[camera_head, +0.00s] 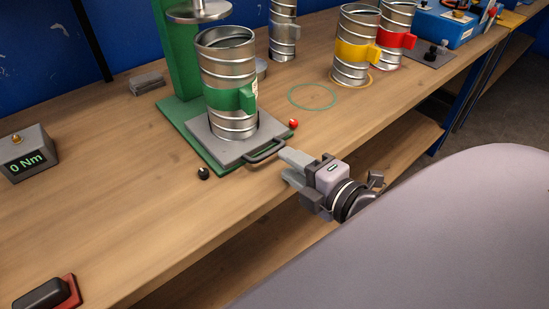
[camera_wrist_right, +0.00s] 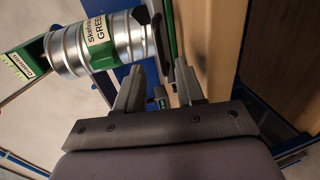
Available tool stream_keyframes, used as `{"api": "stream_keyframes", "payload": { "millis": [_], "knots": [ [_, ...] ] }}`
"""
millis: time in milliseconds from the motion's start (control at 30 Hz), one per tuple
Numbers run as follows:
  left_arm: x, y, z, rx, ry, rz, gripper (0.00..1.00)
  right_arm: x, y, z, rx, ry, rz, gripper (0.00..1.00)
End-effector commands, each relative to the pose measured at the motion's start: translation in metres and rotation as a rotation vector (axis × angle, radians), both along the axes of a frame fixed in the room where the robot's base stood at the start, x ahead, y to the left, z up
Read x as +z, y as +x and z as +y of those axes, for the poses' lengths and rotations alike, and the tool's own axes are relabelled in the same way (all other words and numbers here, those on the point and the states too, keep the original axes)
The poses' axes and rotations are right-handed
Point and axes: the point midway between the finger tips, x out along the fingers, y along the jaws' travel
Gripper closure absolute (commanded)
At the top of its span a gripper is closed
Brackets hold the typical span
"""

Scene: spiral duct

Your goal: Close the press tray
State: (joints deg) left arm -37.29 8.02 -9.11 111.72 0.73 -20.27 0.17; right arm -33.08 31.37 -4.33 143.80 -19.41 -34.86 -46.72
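The press tray (camera_head: 222,152) is a grey plate on the green press base. A silver spiral duct (camera_head: 215,75) with a green clamp stands upright on it. A dark handle (camera_head: 268,151) sticks out from the tray's front edge. My right gripper (camera_head: 284,166) is at the bench's front edge, its fingertips close to the handle's right end. In the right wrist view the fingers (camera_wrist_right: 160,80) are apart, and the handle (camera_wrist_right: 161,50) shows just beyond or between the tips. I cannot tell whether they touch it. The duct (camera_wrist_right: 110,42) lies left of the fingers there. My left gripper is not in view.
The round press plate (camera_head: 198,11) hangs above and behind the duct on a green column. A red knob (camera_head: 293,123) and a black knob (camera_head: 203,173) flank the tray. Yellow (camera_head: 355,50) and red (camera_head: 396,40) clamped ducts stand right. The bench left of the press is mostly clear.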

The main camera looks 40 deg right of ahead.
Motion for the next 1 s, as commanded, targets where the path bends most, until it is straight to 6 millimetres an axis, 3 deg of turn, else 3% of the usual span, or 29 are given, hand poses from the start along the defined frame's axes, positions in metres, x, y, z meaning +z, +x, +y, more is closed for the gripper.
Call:
{"api": "stream_keyframes", "payload": {
  "millis": [67, 433, 900, 967, 1000],
  "knots": [
    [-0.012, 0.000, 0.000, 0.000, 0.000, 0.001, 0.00, -0.005, 0.008, 0.001, 0.003, -0.004, -0.003, 0.62],
    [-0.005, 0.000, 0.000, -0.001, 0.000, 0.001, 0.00, -0.009, 0.044, 0.004, 0.001, -0.002, 0.001, 0.62],
    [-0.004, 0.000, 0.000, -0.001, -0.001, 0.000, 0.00, -0.012, 0.052, 0.005, 0.002, -0.003, 0.002, 0.62],
    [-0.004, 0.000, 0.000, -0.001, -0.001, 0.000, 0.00, -0.012, 0.052, 0.005, 0.002, -0.003, 0.002, 0.78],
    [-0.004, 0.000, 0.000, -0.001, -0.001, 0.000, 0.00, -0.012, 0.052, 0.005, 0.002, -0.003, 0.002, 0.91]
  ]
}}
